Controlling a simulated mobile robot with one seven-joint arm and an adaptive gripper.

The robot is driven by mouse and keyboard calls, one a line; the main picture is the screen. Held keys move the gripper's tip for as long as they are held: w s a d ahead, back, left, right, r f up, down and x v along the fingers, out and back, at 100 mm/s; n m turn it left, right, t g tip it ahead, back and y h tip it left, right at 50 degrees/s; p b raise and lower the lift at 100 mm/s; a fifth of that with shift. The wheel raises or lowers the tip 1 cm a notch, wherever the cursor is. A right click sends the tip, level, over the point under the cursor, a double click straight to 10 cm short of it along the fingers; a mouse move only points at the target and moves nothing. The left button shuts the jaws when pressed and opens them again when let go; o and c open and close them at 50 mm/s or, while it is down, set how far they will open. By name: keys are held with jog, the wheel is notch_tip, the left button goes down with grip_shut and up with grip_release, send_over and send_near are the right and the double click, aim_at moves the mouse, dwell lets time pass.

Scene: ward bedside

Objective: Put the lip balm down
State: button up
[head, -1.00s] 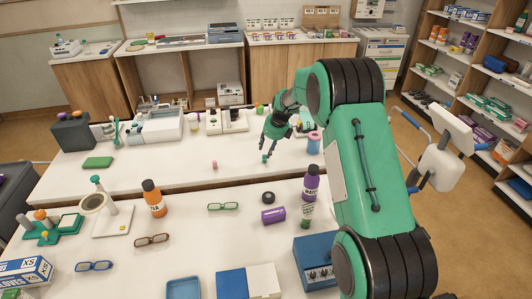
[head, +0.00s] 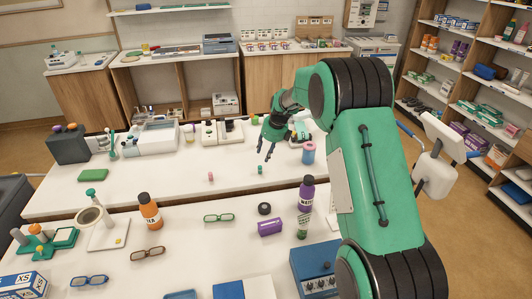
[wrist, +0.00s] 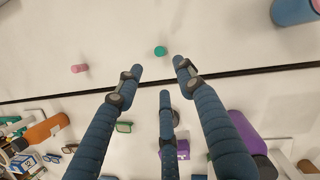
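The lip balm, a small green cylinder (head: 260,169), stands on the back white table near its front edge. It also shows as a round green top in the wrist view (wrist: 160,51). My gripper (head: 267,151) is above and a little behind it in the head view, apart from it. In the wrist view the blue fingers of my gripper (wrist: 155,80) are spread, with nothing between them. A similar small pink cylinder (head: 211,176) stands to the left of the green one, and also shows in the wrist view (wrist: 79,68).
A blue-and-pink roll-like object (head: 308,153) stands to the right on the back table (head: 150,182). The back table around the green cylinder is clear.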

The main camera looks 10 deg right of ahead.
dwell(0.3)
jog(key=s+r+n+t, duration=0.1)
jog(key=s+r+n, duration=1.3)
jog(key=s+r, duration=1.15)
jog(key=s+f+n+t+h, duration=0.1)
jog(key=s+n, duration=1.5)
jog(key=s, duration=1.8)
jog(key=shift+s+d+h, duration=0.25)
jog(key=shift+d+h, duration=0.15)
jog(key=shift+d, duration=0.05)
dwell(1.3)
